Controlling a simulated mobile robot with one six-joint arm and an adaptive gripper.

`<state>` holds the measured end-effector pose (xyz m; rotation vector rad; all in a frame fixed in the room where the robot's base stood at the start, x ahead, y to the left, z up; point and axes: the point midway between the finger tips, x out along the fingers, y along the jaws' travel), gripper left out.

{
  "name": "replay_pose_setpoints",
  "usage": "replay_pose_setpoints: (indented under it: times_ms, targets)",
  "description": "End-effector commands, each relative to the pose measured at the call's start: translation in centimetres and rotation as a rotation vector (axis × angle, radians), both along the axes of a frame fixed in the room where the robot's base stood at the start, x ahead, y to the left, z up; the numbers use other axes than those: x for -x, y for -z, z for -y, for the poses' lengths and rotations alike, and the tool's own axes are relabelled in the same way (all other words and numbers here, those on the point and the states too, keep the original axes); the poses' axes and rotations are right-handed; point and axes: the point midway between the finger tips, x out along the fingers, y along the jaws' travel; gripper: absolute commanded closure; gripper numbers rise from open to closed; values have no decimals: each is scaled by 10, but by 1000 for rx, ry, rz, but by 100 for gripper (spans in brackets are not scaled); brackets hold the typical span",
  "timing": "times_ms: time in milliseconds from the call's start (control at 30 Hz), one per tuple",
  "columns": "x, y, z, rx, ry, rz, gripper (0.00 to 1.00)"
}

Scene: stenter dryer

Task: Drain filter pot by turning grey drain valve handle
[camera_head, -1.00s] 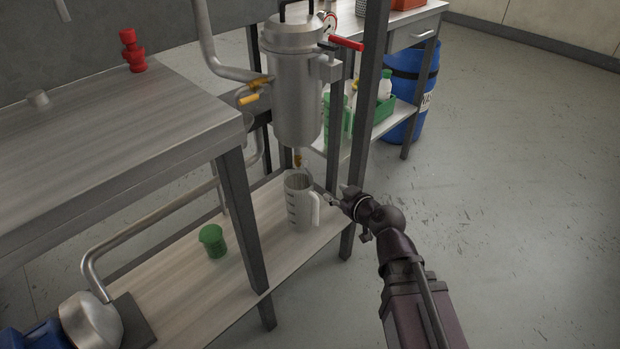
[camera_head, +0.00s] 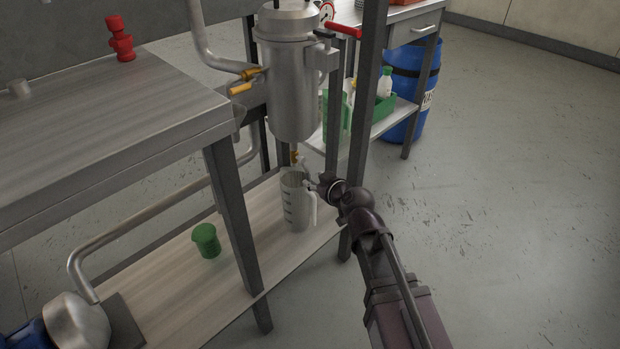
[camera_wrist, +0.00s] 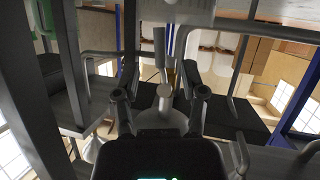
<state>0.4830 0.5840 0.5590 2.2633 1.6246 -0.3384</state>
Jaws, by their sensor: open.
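The steel filter pot (camera_head: 290,85) hangs upright on the frame in the head view. Its brass drain valve (camera_head: 295,156) is below it, with a small grey handle (camera_head: 305,166) at its right. A measuring jug (camera_head: 296,208) stands upright under the drain on the lower shelf. My gripper (camera_head: 313,182) is at the handle and the jug's upper right side; its fingertips are small and hard to make out there. In the wrist view my gripper (camera_wrist: 160,93) is open, with a grey rounded part between its fingers, apparently the handle; contact cannot be told.
A dark frame post (camera_head: 365,130) stands close right of the jug. A yellow-handled valve (camera_head: 241,89) and a red handle (camera_head: 343,30) are higher up. A green cup (camera_head: 206,240) sits on the lower shelf (camera_head: 180,285). The floor at right is clear.

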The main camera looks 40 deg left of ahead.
Motion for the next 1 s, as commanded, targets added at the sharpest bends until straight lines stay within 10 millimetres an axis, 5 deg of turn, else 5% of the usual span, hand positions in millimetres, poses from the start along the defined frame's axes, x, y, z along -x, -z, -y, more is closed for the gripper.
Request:
replay_pose_setpoints:
  times_ms: [300, 767, 967, 1000]
  targets:
    - [-5, 16, -34, 0, -1, 0, 46]
    - [-6, 17, -39, 0, 0, 0, 46]
    - [-6, 17, -39, 0, 0, 0, 99]
    - [-6, 17, -39, 0, 0, 0, 100]
